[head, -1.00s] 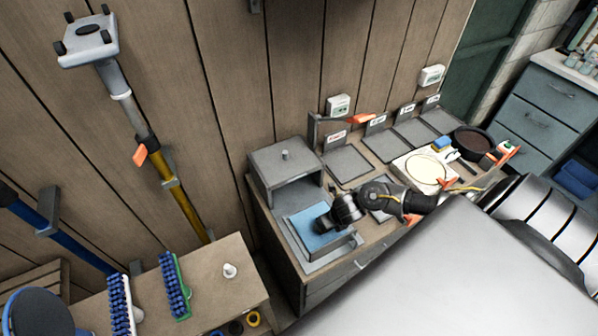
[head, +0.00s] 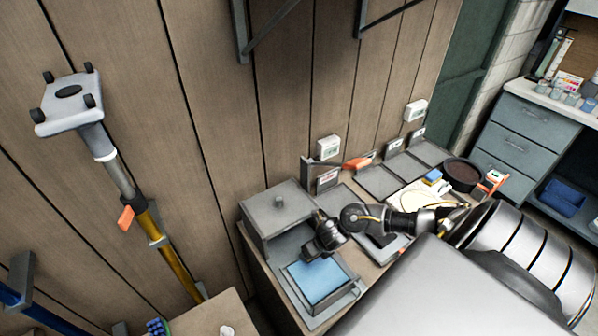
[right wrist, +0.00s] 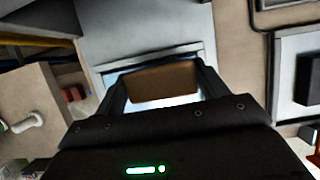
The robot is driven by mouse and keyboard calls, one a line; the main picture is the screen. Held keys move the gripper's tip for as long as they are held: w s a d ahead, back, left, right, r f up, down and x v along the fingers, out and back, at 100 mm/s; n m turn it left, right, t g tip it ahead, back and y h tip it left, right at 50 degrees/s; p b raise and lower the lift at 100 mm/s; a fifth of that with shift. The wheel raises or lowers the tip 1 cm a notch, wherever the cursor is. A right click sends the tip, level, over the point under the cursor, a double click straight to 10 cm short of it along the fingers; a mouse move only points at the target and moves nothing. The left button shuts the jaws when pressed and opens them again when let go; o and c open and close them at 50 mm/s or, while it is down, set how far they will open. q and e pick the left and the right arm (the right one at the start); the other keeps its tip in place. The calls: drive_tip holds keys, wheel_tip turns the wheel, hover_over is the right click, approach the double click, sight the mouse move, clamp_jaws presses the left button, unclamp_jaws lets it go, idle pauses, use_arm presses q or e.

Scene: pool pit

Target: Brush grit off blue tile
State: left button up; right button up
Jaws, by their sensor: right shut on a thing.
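The blue tile (head: 318,282) lies flat in a grey tray (head: 352,291) on the bench, in front of a grey box. My right gripper (head: 311,252) is by the tile's far edge in the head view, with most of the tile's face showing. In the right wrist view, the gripper is shut on a brown block, the back of a brush (right wrist: 165,83). Its bristles are hidden, and I cannot tell whether they touch the tile. A pale strip of tile (right wrist: 190,100) shows beneath it. No grit can be made out. My left gripper is out of view.
The grey box (head: 278,210) with a knob stands just behind the tray. Flat grey plates, a dark round bowl (head: 462,174) and a blue-and-yellow sponge (head: 432,177) are farther along the bench. A yellow pole (head: 172,255) leans on the wall at left.

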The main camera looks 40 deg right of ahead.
drive_tip(key=shift+r+p, duration=0.3)
drive_tip(key=shift+r, duration=0.6)
drive_tip(key=shift+p+v, duration=0.7)
drive_tip(key=shift+v, duration=0.2)
drive_tip(key=shift+w+r+p, duration=0.25)
drive_tip(key=shift+r+p, duration=0.35)
drive_tip(key=shift+r, duration=0.15)
drive_tip(key=shift+w+r, duration=0.1)
drive_tip(key=shift+r, duration=0.05)
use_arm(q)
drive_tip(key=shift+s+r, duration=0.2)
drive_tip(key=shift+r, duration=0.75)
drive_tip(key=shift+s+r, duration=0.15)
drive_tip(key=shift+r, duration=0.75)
use_arm(e)
drive_tip(key=shift+r, duration=0.8)
